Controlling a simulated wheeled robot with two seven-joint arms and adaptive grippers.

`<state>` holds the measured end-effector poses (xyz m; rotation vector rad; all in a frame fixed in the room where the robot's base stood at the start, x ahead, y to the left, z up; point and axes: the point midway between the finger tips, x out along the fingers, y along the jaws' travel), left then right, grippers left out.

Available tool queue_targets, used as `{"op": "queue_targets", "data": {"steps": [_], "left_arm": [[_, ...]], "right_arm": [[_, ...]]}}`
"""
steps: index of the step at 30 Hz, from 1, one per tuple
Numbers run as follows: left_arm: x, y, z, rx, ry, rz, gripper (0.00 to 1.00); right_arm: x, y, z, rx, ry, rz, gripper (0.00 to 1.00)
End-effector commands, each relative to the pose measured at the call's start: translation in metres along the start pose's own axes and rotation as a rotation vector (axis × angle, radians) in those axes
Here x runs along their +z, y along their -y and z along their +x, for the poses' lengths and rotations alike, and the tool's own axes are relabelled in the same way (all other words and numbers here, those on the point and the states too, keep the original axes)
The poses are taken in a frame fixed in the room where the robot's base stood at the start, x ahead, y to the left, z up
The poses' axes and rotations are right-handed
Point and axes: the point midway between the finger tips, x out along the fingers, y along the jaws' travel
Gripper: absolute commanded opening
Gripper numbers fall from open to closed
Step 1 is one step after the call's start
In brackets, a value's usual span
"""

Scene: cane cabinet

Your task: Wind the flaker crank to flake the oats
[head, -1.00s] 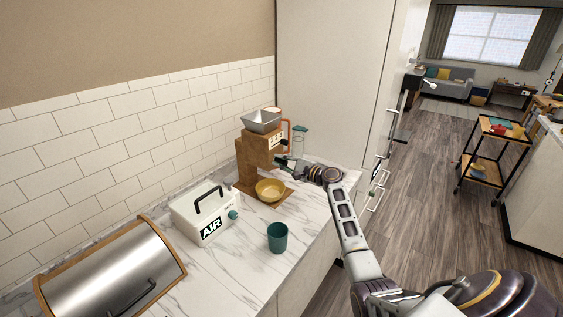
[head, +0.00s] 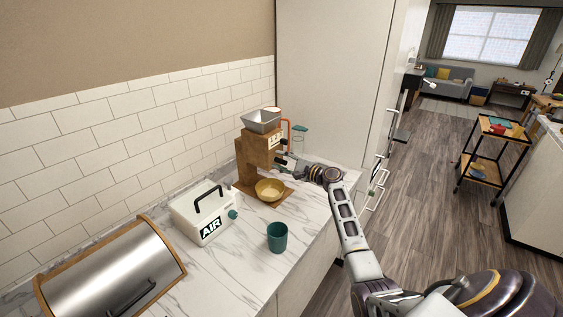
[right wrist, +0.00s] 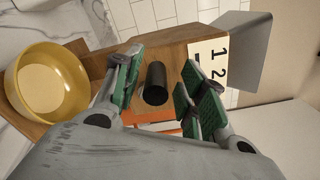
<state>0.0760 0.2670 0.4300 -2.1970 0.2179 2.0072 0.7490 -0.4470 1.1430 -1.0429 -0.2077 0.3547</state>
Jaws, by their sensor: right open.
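The wooden flaker (head: 251,153) stands on the counter with a grey metal hopper (head: 261,122) on top. Its orange crank (head: 287,124) shows at its right side. A yellow bowl (head: 270,189) sits on the flaker's base below; it also shows in the right wrist view (right wrist: 48,82). My right gripper (head: 288,161) is open beside the flaker's front. In the right wrist view, a black cylindrical knob (right wrist: 155,83) lies between the spread green-padded fingers of my right gripper (right wrist: 158,82), apart from both. An orange part shows below the knob, partly hidden. My left gripper is out of view.
A white AIR box (head: 205,213) and a teal cup (head: 277,237) stand nearer on the marble counter, with a metal bread bin (head: 112,272) at the left. A glass container with a teal lid (head: 300,131) stands behind the flaker. A tall white cabinet (head: 330,80) rises behind.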

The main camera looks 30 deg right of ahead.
Motion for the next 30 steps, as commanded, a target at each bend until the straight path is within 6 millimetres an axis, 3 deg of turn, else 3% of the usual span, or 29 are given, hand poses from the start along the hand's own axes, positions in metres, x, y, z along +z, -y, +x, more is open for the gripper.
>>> {"op": "queue_targets", "data": {"steps": [8,30], "left_arm": [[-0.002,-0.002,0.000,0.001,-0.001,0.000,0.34],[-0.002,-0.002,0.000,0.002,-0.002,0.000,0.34]], "right_arm": [[0.000,-0.001,-0.019,0.001,-0.001,-0.001,0.41],[0.000,0.000,-0.101,0.000,0.000,-0.001,0.41]]}}
